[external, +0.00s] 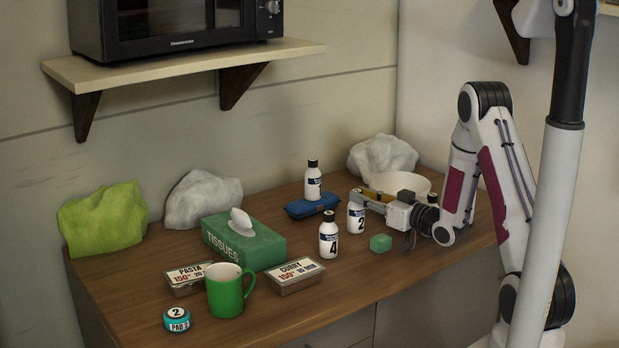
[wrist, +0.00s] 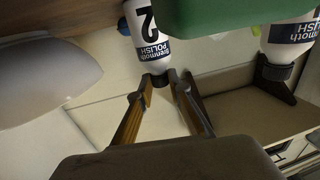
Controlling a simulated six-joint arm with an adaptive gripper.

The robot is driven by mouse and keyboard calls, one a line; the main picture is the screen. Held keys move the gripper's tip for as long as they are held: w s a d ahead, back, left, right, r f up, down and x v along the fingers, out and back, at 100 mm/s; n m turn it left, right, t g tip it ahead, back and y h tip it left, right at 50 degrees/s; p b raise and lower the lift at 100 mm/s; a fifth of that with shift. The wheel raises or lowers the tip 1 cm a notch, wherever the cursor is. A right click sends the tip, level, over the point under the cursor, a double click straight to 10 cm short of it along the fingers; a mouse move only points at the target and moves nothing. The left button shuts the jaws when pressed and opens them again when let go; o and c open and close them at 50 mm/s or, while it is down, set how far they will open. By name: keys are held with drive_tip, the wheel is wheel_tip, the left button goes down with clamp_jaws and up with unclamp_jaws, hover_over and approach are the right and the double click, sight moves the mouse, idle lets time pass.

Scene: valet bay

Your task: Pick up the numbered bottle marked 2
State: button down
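The numbered bottle marked 2 (external: 356,218) stands upright on the wooden counter, a white bottle with a dark label. In the wrist view the bottle (wrist: 150,30) appears upside down, its dark cap towards my fingers. My gripper (external: 362,200) reaches in from the right at the height of the bottle's cap. In the wrist view my two fingertips (wrist: 162,80) lie on either side of the cap. I cannot tell whether they press on it or leave small gaps. The cap is partly hidden by the fingers in the external view.
A bottle marked 4 (external: 328,238) and a green cube (external: 380,243) stand close by in front. Another bottle (external: 313,182) stands at a blue case (external: 313,206) behind. A white bowl (external: 412,183) is behind my gripper. A tissue box (external: 270,245), tins and a mug (external: 228,292) fill the left.

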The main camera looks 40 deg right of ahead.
sight(363, 208)
drive_tip(key=shift+r, duration=0.15)
wheel_tip(363, 208, up, 10)
idle(1.1)
idle(0.7)
